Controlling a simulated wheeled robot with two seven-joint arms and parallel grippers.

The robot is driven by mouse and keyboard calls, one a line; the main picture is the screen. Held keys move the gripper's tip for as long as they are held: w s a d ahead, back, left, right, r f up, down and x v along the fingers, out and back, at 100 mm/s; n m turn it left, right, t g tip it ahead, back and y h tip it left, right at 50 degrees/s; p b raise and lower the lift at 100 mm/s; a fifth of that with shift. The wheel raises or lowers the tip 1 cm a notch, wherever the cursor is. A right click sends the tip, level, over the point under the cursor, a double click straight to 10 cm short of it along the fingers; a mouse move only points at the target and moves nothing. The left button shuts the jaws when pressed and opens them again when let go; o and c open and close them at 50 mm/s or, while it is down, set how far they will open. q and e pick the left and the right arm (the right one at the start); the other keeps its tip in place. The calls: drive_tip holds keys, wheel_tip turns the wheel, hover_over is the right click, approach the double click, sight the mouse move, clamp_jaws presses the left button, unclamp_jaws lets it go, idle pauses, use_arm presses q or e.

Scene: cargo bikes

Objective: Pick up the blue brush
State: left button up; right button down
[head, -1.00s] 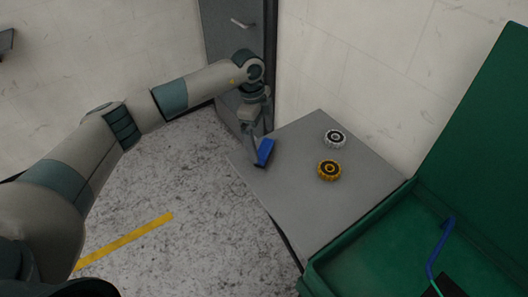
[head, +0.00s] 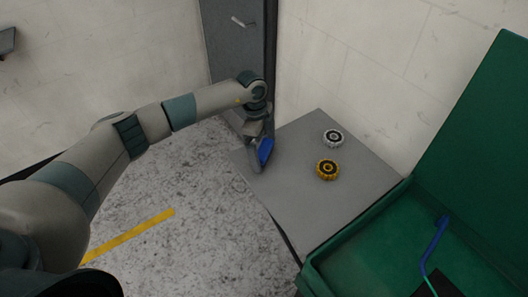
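The blue brush (head: 266,150) is at the far left edge of the grey tabletop (head: 305,205), below my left wrist. My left gripper (head: 257,160) points down right at the brush, with a grey finger along the brush's left side. The gripper and wrist hide part of the brush. The gap between the fingers does not show clearly, so I cannot tell whether they are closed on it. My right gripper is out of view.
A silver-and-black toothed ring (head: 333,137) and a yellow one (head: 328,169) lie on the tabletop. A green box (head: 365,262) with a raised panel stands at the right, with a blue bent rod (head: 433,246) inside. A wall and grey cabinet (head: 232,45) stand behind.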

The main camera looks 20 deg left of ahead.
sight(266, 148)
use_arm(q)
drive_tip(key=c, duration=1.1)
drive_tip(key=shift+r, duration=0.15)
drive_tip(key=shift+r+b, duration=0.2)
drive_tip(key=shift+b, duration=0.15)
wheel_tip(266, 148, up, 3)
drive_tip(key=shift+r+b, duration=0.1)
drive_tip(key=shift+b, duration=0.95)
drive_tip(key=s+d+r+b, duration=0.3)
drive_tip(key=d+r, duration=0.4)
drive_tip(key=d, duration=0.4)
drive_tip(key=shift+s+b, duration=0.15)
drive_tip(key=shift+b, duration=0.55)
drive_tip(key=shift+d, duration=0.1)
